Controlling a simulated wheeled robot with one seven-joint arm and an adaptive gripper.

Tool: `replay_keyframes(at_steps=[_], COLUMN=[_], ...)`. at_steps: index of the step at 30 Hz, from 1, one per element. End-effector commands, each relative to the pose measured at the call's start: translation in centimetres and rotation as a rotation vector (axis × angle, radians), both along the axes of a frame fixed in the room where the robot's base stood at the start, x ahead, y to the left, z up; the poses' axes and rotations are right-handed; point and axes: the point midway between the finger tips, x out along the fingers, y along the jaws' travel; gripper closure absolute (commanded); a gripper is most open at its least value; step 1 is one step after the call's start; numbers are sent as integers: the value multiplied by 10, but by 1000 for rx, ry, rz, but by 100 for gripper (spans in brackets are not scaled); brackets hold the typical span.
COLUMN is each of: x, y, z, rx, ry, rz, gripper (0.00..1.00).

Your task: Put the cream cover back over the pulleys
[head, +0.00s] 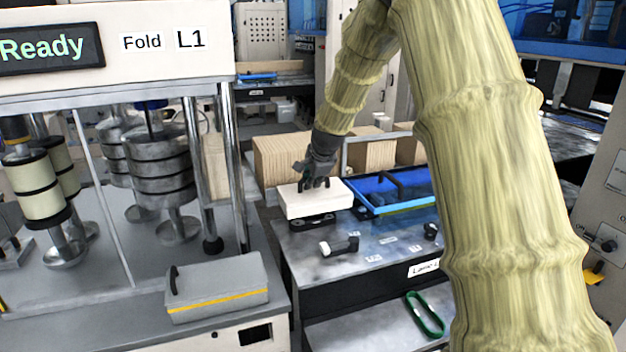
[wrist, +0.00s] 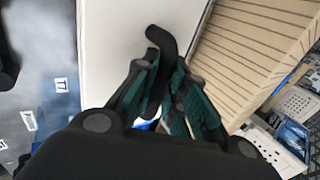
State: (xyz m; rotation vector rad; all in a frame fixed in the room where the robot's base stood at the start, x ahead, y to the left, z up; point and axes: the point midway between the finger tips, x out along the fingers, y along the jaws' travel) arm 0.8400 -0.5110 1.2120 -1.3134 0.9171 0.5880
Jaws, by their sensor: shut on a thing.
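The cream cover (head: 312,202) is a pale box at the left of the grey machine top in the head view. Its flat pale face also shows in the wrist view (wrist: 108,50). My gripper (head: 316,183) is over the cover, its fingers shut on the cover's black handle (wrist: 161,42). In the wrist view the fingers (wrist: 158,85) close on either side of the handle. A dark part (head: 313,222) shows under the cover's front edge. The pulleys cannot be made out. I cannot tell whether the cover is seated or held slightly above the top.
A blue tray-like cover (head: 392,190) with a black handle lies just right of the cream cover. A black-and-white handle (head: 340,246) is in front. A green belt (head: 424,315) lies on the lower shelf. Cardboard stacks (head: 283,158) stand behind. A grey box (head: 217,287) is left.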

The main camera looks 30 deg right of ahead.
Motion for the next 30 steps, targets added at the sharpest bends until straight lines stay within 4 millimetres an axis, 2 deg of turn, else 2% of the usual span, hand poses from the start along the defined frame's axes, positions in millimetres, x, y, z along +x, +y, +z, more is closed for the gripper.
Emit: replay_keyframes(at_steps=[30], x=[-2], y=[-2], z=[-39], rx=[0], ry=[-2], rz=[-3], gripper=[100])
